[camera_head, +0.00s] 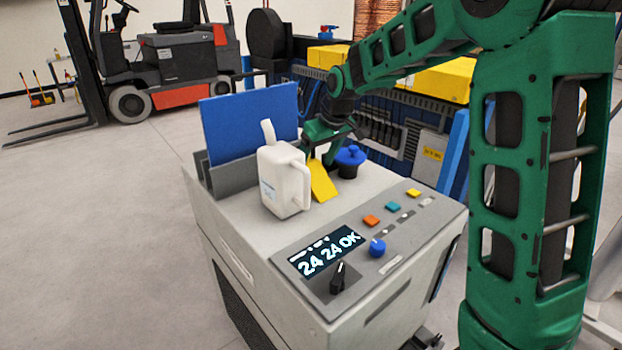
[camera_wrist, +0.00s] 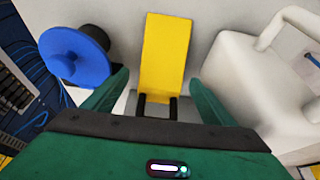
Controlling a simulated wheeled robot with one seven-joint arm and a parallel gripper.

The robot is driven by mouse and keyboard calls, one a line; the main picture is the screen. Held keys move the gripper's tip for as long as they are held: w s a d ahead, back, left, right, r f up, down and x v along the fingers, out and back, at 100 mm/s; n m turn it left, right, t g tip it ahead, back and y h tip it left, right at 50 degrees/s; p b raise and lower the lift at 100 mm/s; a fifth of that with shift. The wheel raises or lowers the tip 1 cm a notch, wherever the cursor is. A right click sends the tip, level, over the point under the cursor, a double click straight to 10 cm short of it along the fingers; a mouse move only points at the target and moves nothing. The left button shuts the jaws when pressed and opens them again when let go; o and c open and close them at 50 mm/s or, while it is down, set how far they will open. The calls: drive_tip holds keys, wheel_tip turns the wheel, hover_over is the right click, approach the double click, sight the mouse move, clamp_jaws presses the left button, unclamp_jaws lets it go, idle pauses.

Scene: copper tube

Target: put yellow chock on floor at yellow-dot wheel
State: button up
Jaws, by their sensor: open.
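The yellow chock (camera_head: 323,182) is on top of the grey machine cabinet (camera_head: 236,208), between the white jug and the blue-topped knob. In the wrist view the chock (camera_wrist: 165,50) lies ahead, between the fingers of my open gripper (camera_wrist: 160,80). Two dark bars show at its near end. I cannot tell whether the fingers touch it.
The white jug (camera_head: 284,180) stands close on one side of the chock, and the blue-topped black knob (camera_head: 350,160) on the other. A blue panel (camera_head: 250,125) rises behind the jug. Buttons and a display (camera_head: 325,254) are at the cabinet's front. The floor (camera_head: 100,220) to the left is clear.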

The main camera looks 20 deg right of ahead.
sight(312, 166)
drive_tip(key=x, duration=0.4)
drive_tip(key=shift+w+a+f, duration=0.1)
drive_tip(key=shift+w, duration=0.05)
drive_tip(key=c, duration=1.7)
drive_tip(key=shift+c, duration=0.2)
